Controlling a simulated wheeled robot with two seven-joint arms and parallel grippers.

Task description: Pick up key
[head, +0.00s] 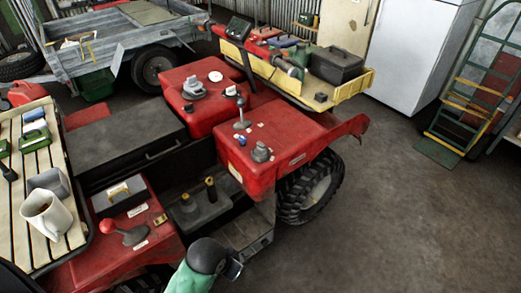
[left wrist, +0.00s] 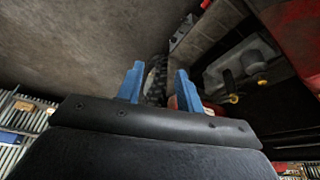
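I cannot make out a key in either view; small items on the red quad are too small to tell. The red quad (head: 265,165) stands in the middle of the head view, with several knobs and levers on its red panels. My left gripper (left wrist: 158,70) shows in the left wrist view with its two blue fingers apart and nothing between them. Beyond the fingers are a tyre and the dark footwell with yellow-tipped levers (left wrist: 233,98). A green and black arm of mine enters the head view at the bottom; its fingers are hidden. My right gripper is not identifiable.
A slatted wooden rack (head: 30,180) at the left holds a white mug (head: 46,214) and several small items. A grey trailer (head: 110,40) stands behind. A yellow cargo bed (head: 350,93) carries boxes. A white fridge (head: 420,50) and green hand truck (head: 470,110) stand right. The right floor is clear.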

